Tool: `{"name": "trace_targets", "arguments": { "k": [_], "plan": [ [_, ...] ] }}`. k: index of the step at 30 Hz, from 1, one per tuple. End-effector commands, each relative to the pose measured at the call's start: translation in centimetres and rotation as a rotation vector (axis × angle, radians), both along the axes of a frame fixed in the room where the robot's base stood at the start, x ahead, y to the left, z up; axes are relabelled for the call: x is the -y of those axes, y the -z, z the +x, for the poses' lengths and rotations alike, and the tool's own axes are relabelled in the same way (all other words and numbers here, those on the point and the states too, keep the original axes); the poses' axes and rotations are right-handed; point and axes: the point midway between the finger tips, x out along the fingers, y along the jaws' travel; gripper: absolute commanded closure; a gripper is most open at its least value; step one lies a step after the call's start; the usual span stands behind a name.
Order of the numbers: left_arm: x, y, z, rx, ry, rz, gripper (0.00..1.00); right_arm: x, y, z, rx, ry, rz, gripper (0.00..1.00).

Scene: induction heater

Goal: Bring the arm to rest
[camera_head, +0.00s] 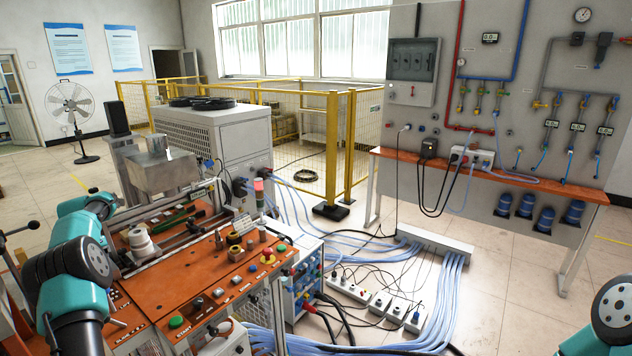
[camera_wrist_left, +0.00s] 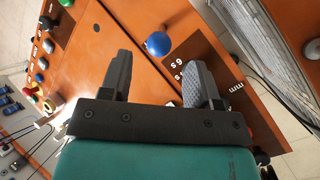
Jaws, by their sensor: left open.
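My left arm (camera_head: 75,265) shows in teal and black at the left of the head view, beside the orange-topped heater bench (camera_head: 190,285). Its gripper cannot be made out there. In the left wrist view my left gripper (camera_wrist_left: 160,82) is open, with its two black fingers wide apart and nothing between them. The fingers are over the orange panel (camera_wrist_left: 100,55), and a blue round knob (camera_wrist_left: 158,44) shows just beyond the gap between them. Part of my right arm (camera_head: 612,308) shows at the lower right edge of the head view; its gripper is out of view.
Cables (camera_head: 450,300) and power strips (camera_head: 380,303) lie on the floor to the right.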

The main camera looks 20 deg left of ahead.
Motion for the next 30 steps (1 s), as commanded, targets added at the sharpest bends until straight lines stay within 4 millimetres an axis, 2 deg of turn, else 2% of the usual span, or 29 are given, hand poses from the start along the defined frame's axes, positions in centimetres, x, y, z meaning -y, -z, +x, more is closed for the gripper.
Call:
{"name": "trace_targets", "arguments": {
  "k": [8, 24, 30],
  "plan": [
    [0.7, 1.3, -0.5, -0.002, 0.0, -0.002, 0.44, 0.0, 0.0, 0.0, 0.0, 0.0, 0.0, 0.32],
    [3.0, 5.5, -1.8, -0.001, -0.001, -0.001, 0.44, 0.0, 0.0, 0.0, 0.0, 0.0, 0.0, 0.32],
    [3.3, 6.1, -2.0, 0.0, 0.0, 0.0, 0.44, 0.0, 0.0, 0.0, 0.0, 0.0, 0.0, 0.32]
  ]
}}
